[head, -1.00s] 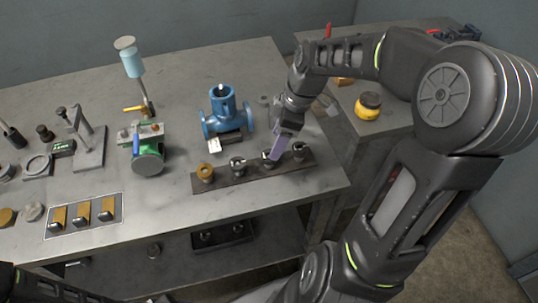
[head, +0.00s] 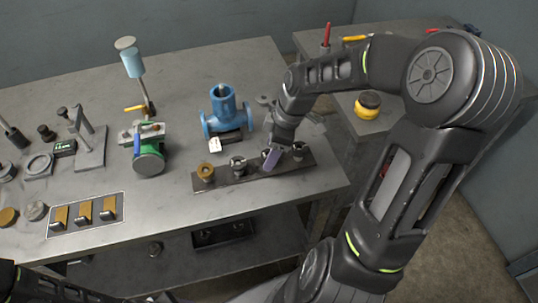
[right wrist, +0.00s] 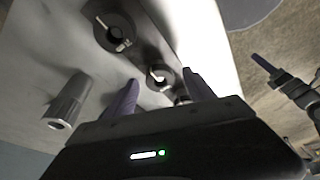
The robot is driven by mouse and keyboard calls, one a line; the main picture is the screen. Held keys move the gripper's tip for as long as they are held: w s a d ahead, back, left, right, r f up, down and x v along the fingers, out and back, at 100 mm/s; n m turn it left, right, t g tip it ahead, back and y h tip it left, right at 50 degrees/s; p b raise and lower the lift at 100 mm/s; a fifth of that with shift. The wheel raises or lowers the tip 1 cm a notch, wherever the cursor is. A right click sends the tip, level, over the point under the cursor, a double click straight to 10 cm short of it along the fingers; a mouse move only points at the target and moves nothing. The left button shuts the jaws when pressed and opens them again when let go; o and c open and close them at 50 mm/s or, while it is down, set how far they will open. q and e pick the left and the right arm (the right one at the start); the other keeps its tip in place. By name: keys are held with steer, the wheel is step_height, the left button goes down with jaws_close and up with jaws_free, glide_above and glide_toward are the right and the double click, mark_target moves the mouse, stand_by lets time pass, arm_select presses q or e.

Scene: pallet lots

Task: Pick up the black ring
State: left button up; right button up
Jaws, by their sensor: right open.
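A dark strip (head: 225,182) near the front edge of the bench carries a row of small round fittings. The left one is a brass ring (head: 205,171); the others are dark with silver tops, such as the dark fitting (head: 238,164). I cannot tell which one is the black ring. My right gripper (head: 271,160) is low over the strip and hides part of the row.
A tray with brass blocks (head: 118,219) lies at the front left. A side table holds a yellow-and-black button (head: 368,105).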

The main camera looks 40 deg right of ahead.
jaws_close()
stand_by(0.8)
